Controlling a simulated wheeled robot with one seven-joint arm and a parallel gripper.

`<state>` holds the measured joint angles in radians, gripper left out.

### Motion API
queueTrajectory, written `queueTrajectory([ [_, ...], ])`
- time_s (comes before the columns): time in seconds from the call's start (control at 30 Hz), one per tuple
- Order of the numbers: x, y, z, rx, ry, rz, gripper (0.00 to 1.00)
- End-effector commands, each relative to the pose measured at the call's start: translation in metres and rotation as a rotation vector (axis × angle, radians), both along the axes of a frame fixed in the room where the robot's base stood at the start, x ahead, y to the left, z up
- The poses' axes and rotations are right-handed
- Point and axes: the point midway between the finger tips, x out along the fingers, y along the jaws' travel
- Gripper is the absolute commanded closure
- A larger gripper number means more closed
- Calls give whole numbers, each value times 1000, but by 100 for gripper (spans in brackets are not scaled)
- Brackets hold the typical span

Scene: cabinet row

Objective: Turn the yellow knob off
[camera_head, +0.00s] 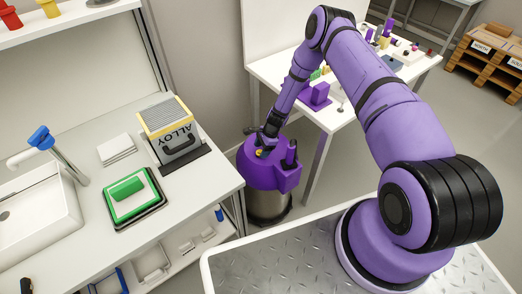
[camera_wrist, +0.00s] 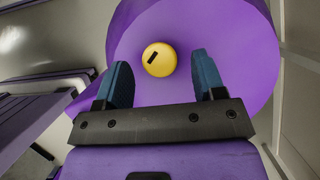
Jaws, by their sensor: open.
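The yellow knob (camera_wrist: 159,59) is round, with a short dark slanted mark on its face. It sits on the purple top of a canister (camera_wrist: 225,55). In the head view the canister (camera_head: 265,175) stands on the floor between the counter and the white table, and a small bit of the yellow knob (camera_head: 260,152) shows beside my gripper. In the wrist view my gripper (camera_wrist: 160,82) is open, its two dark blue fingers apart. The knob lies between the fingers in the picture, a little beyond the tips. I cannot tell whether they touch it.
A counter (camera_head: 215,172) with a sink, a green-framed tray (camera_head: 130,195) and a box marked ALLOY (camera_head: 170,125) is left of the canister. A white table (camera_head: 275,72) with purple parts stands behind it. Wooden crates (camera_head: 488,60) are at the far right.

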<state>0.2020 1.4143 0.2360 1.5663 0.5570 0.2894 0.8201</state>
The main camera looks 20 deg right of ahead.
Motion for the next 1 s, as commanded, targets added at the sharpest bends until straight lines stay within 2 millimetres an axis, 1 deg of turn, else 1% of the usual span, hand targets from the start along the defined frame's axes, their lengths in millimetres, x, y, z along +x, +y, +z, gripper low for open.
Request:
queueTrajectory([
  [0.13, 0, 3, -7, 0, -1, 0, 37],
  [0.4, 0, 4, -8, 0, -1, 1, 37],
  [0.43, 0, 3, -8, 0, -1, 1, 39],
  [0.63, 0, 3, -8, 0, 0, 1, 85],
  [0.87, 0, 3, -8, -1, -2, 9, 86],
  [1.0, 1, 3, -8, -2, -2, 45, 86],
])
